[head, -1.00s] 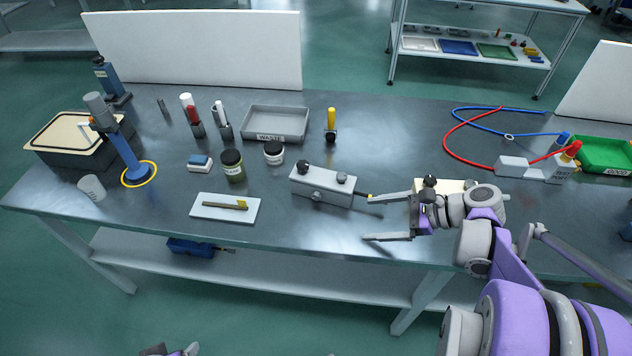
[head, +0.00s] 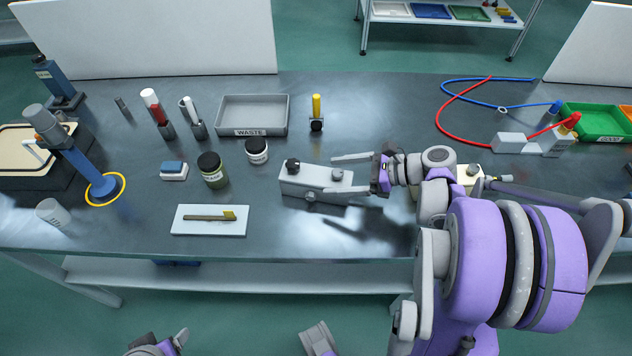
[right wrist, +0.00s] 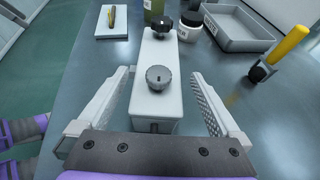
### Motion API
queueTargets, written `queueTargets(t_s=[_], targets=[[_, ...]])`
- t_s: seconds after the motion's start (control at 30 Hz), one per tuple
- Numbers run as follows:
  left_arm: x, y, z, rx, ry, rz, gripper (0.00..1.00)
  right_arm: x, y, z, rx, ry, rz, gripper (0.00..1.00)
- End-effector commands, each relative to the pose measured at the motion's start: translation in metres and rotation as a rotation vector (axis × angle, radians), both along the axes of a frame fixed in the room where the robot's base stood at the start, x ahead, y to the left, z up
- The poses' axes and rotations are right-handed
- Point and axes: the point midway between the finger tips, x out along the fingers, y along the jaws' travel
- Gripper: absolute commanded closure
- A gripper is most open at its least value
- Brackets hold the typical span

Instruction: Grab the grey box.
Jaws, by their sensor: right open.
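The grey box (head: 302,184) is a long light-grey block with dark knobs on top, lying on the metal table near its front edge. In the right wrist view the box (right wrist: 153,103) runs away from me between the fingers. My right gripper (head: 332,176) is open around the box's right end, one finger along each long side. In the right wrist view gaps show between the gripper (right wrist: 161,74) fingers and the box sides. Part of what looks like my left gripper (head: 172,344) shows at the bottom edge; its jaws are not clear.
A white board (head: 228,222) with a brown strip lies left of the box. A dark-lidded jar (head: 213,172), a black-and-white jar (head: 257,151) and a grey WASTE tray (head: 252,130) stand behind. A yellow-handled tool (head: 316,112) stands upright. A cream block (head: 462,182) sits behind my right arm.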

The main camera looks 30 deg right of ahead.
Motion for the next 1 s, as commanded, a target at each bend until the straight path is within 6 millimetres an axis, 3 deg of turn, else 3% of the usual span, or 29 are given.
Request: queueTargets(t_s=[0.2, 0.53, 1.0], targets=[[0.0, 0.0, -0.003, 0.0, 0.001, 0.0, 0.28, 0.02, 0.025, -0.011, 0.001, 0.001, 0.005, 0.0], [0.0, 0.0, -0.003, 0.0, 0.001, 0.0, 0.28, 0.025, 0.03, -0.014, 0.0, 0.0, 0.001, 0.0], [0.0, 0.0, -0.003, 0.0, 0.001, 0.0, 0.28, 0.025, 0.03, -0.014, 0.0, 0.0, 0.001, 0.83]])
